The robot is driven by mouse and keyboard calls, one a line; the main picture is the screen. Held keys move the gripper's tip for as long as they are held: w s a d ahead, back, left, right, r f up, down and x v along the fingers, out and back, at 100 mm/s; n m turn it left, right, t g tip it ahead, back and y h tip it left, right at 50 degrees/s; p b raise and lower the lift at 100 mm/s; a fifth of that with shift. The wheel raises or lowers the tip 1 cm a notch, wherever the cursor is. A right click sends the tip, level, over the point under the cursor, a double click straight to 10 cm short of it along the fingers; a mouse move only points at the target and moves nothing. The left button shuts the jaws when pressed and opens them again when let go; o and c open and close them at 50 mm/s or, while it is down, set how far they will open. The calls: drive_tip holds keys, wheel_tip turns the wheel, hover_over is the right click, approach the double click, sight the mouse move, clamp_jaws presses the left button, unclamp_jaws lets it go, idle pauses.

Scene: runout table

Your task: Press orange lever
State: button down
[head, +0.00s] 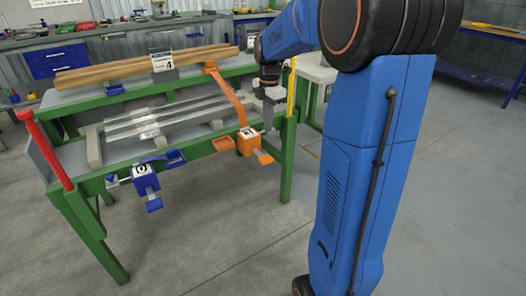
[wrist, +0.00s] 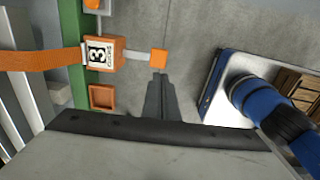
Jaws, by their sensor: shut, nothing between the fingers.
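The orange lever (head: 263,157) sticks out from an orange box (head: 247,145) on the front edge of the green table. In the wrist view the lever's orange end pad (wrist: 158,56) joins the box, marked 3 (wrist: 101,56), by a short grey bar. My gripper (head: 268,124) is above the table's front edge near this box. In the wrist view my gripper's dark fingers (wrist: 160,78) are together and empty, with their tips just below the pad in the picture. I cannot tell the height gap; no contact is clear.
A long orange arm (head: 229,96) rises from the box to the table's back. A blue box with a blue lever (head: 154,204) sits further left on the same edge. A red post (head: 46,148) stands at the left corner. The floor in front is clear.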

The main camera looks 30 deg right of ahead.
drive_tip(key=shift+w+r, duration=0.25)
drive_tip(key=shift+r, duration=0.15)
drive_tip(key=shift+f, duration=0.15)
approach(268, 163)
drive_tip(key=f, duration=0.2)
drive_tip(key=w+f, duration=0.1)
drive_tip(key=f, duration=0.1)
drive_tip(key=w+f, duration=0.1)
drive_tip(key=shift+w+d+f, duration=0.1)
drive_tip(key=shift+d+f, duration=0.15)
drive_tip(key=shift+f, duration=0.15)
drive_tip(key=shift+f, duration=0.1)
drive_tip(key=shift+s+f+t, duration=0.25)
drive_tip(key=shift+f+t, duration=0.3)
drive_tip(key=shift+t, duration=0.05)
drive_tip(key=shift+s+f+t, duration=0.25)
drive_tip(key=shift+f+t, duration=0.35)
drive_tip(key=shift+s+x, duration=0.15)
drive_tip(key=shift+x, duration=0.8)
drive_tip(key=shift+s+x, duration=0.2)
drive_tip(key=shift+x, duration=0.7)
drive_tip(key=shift+f, duration=0.25)
drive_tip(key=shift+s+f, duration=0.1)
drive_tip(key=shift+f, duration=0.1)
